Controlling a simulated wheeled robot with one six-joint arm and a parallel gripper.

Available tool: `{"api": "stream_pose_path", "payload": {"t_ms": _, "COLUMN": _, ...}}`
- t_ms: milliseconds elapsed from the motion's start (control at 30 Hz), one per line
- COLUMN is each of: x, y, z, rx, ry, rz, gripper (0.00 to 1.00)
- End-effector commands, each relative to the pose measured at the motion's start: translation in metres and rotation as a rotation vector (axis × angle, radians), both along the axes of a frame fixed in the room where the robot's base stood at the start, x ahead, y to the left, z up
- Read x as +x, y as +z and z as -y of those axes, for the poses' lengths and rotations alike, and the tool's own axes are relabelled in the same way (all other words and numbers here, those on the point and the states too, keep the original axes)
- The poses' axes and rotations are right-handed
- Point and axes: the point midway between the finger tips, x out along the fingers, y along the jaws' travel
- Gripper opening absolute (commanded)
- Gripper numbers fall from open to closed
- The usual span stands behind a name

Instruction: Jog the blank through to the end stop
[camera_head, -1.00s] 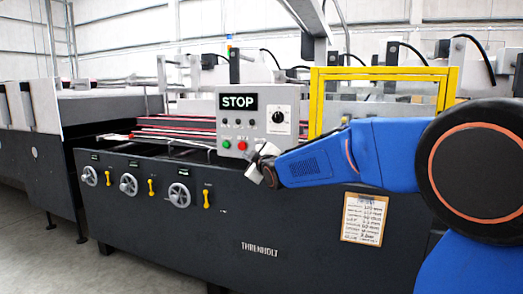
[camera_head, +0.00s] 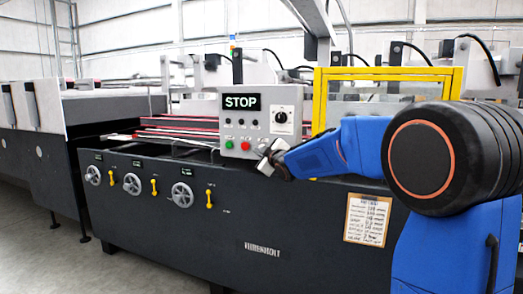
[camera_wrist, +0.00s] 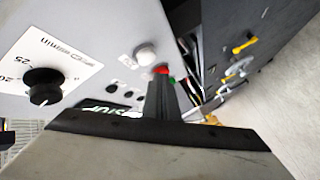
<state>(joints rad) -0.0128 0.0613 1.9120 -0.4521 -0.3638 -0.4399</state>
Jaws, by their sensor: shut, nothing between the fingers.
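The grey control panel (camera_head: 290,98) has a display (camera_head: 241,101) reading STOP. Below are small dark buttons, a green button (camera_head: 229,145), a red button (camera_head: 246,145) and a black dial (camera_head: 281,116). My gripper (camera_head: 268,150) is shut and empty, at the panel's lower right. In the wrist view my shut fingers (camera_wrist: 162,82) point toward the red button (camera_wrist: 162,69), with a white button (camera_wrist: 146,55) beside it. I cannot tell whether the fingers touch anything. The red belts (camera_head: 180,130) run behind the panel. I cannot make out the blank or the end stop for certain.
The dark machine side (camera_head: 290,225) carries handwheels (camera_head: 182,194) and yellow levers (camera_head: 209,198). A yellow guard frame (camera_head: 390,72) stands right of the panel, behind my arm. A paper sheet (camera_head: 367,219) hangs below. The floor at lower left is clear.

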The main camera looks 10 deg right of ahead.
Motion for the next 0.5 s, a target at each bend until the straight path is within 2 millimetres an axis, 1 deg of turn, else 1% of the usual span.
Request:
{"api": "stream_pose_path", "payload": {"t_ms": 200, "x": 0.0082, "y": 0.0003, "z": 0.0066, "rx": 0.0, "ry": -0.001, "rz": 0.001, "gripper": 0.0}}
{"api": "stream_pose_path", "payload": {"t_ms": 500, "x": 0.009, "y": 0.0002, "z": 0.007, "rx": 0.0, "ry": -0.001, "rz": 0.001, "gripper": 0.0}}
